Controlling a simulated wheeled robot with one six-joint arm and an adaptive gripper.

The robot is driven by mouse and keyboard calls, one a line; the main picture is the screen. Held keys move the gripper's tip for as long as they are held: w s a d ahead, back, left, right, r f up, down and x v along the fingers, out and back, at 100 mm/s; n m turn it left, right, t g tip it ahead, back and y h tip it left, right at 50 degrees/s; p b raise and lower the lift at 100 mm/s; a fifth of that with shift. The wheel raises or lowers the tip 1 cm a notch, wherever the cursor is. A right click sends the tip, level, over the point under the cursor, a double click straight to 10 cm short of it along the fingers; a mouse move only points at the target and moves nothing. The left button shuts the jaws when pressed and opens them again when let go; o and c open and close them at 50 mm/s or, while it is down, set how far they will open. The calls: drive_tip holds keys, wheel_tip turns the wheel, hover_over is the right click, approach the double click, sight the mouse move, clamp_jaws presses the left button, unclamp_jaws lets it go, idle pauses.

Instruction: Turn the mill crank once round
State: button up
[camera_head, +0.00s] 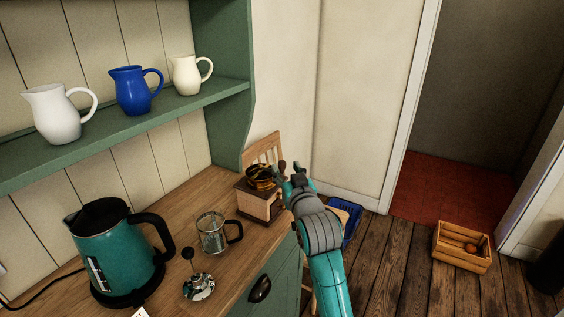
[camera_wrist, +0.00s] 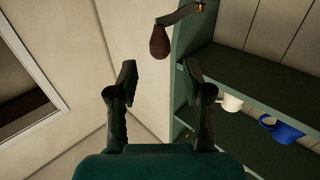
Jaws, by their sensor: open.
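The mill (camera_head: 262,198) is a wooden box with a dark bowl-like top, standing at the far right end of the wooden counter. Its crank shows in the wrist view as a metal arm (camera_wrist: 181,13) with a brown wooden knob (camera_wrist: 160,42) hanging down. The knob also shows in the head view (camera_head: 283,165), close to my fingers. My gripper (camera_head: 289,178) is at the right of the mill top. In the wrist view my gripper (camera_wrist: 159,78) is open, its fingers wide apart and empty. The knob appears beyond and between the fingertips, apart from both.
A teal kettle (camera_head: 118,255), a glass pot (camera_head: 213,232) and a metal plunger lid (camera_head: 198,286) stand on the counter (camera_head: 165,228). A green shelf (camera_head: 180,106) with several jugs hangs above. A crate (camera_head: 461,247) and a blue bin (camera_head: 350,224) are on the floor.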

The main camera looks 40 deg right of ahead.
sight(283, 164)
drive_tip(key=shift+x, duration=2.55)
clamp_jaws()
